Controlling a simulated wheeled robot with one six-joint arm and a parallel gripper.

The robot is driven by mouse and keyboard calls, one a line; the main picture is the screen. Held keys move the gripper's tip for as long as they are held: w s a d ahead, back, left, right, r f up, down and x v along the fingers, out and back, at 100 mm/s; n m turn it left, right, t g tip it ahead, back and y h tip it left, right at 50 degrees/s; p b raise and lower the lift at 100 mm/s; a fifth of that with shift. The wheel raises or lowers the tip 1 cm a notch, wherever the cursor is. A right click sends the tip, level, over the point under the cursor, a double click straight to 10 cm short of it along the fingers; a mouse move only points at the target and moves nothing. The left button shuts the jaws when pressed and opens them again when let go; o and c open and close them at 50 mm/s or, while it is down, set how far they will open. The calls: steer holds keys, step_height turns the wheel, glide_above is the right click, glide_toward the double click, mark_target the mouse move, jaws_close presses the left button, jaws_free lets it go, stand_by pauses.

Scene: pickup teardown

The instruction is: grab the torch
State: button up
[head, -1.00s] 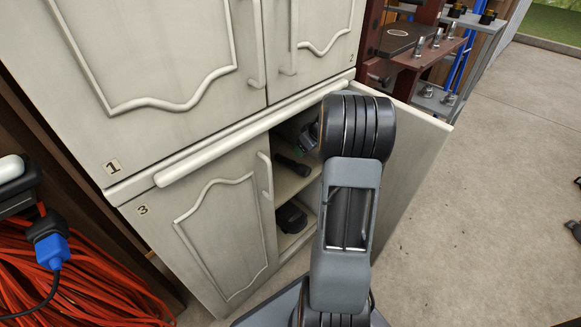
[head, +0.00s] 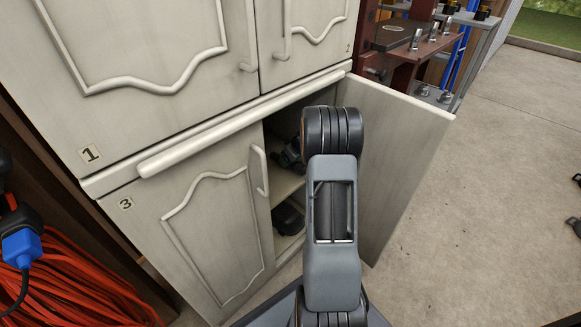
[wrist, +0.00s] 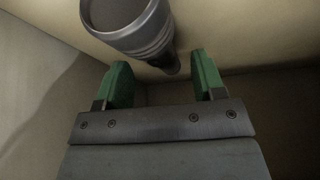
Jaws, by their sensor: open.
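The torch (wrist: 128,28) shows at the top of the wrist view, with a wide ribbed grey head and a narrower dark body running back toward the space between the fingers. My gripper (wrist: 158,62) is open, its two green fingers on either side of the torch's narrow end. I cannot tell whether they touch it. In the head view my gripper (head: 290,156) is inside the open cabinet at the upper shelf, partly behind my arm. The torch cannot be made out there.
The cabinet's left door (head: 215,235), marked 3, is closed; the right door (head: 405,150) stands open beside my arm. A dark object (head: 289,218) sits on the lower shelf. An orange cable coil (head: 75,290) lies at left. The floor at right is mostly clear.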

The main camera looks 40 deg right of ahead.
steer(key=shift+x, duration=1.2)
steer(key=shift+s, duration=0.1)
steer(key=shift+c, duration=0.3)
steer(key=shift+r, duration=0.1)
steer(key=c, duration=1.1)
